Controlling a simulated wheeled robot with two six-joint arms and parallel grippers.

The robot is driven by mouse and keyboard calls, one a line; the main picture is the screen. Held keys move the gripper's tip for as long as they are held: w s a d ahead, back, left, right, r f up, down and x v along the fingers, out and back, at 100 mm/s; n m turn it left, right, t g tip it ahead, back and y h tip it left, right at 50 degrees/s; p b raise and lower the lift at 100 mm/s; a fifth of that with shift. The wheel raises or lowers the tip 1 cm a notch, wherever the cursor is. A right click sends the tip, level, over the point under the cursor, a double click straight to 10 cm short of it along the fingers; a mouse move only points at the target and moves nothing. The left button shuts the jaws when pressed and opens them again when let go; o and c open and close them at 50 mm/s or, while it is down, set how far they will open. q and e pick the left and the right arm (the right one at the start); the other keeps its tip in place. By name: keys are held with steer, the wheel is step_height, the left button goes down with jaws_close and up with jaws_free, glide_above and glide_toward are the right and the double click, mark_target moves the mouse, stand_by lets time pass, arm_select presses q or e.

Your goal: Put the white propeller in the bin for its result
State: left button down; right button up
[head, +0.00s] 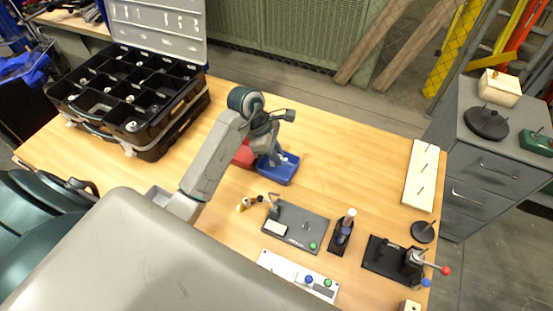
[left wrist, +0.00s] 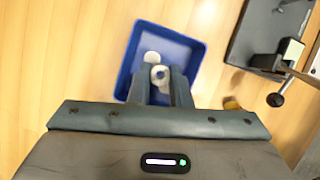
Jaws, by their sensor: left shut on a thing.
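My left gripper (left wrist: 160,88) points down over the blue bin (left wrist: 192,78) and is shut on the white propeller (left wrist: 160,72), which shows between the fingertips. A second small white round shape (left wrist: 152,57) shows just beyond the fingertips; I cannot tell whether it is part of the propeller or lies in the bin. In the head view the left gripper (head: 272,156) is at the blue bin (head: 284,179), and the propeller is mostly hidden there. A red bin (head: 244,155) stands left of the blue one, partly behind my arm. My right gripper is not in view.
A black compartment case (head: 165,132) stands open at the left. A grey board (head: 303,232), an upright stand (head: 342,234), a white button panel (head: 288,271) and a lever device (head: 388,262) are at the front right. A pegged board (head: 420,178) lies far right. Table behind the bins is clear.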

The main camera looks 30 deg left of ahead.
arm_select(q)
step_height(320, 180, down, 2)
steer(key=shift+f+p, duration=0.25)
steer(key=shift+p, duration=0.05)
steer(key=shift+f, duration=0.4)
steer(key=c, duration=1.3)
jaws_free()
steer(key=shift+c, duration=0.2)
steer(key=shift+a+r, duration=0.1)
steer(key=shift+r, duration=0.2)
steer(key=b+v, duration=0.2)
steer(key=v, duration=0.9)
steer(key=shift+r+b, duration=0.3)
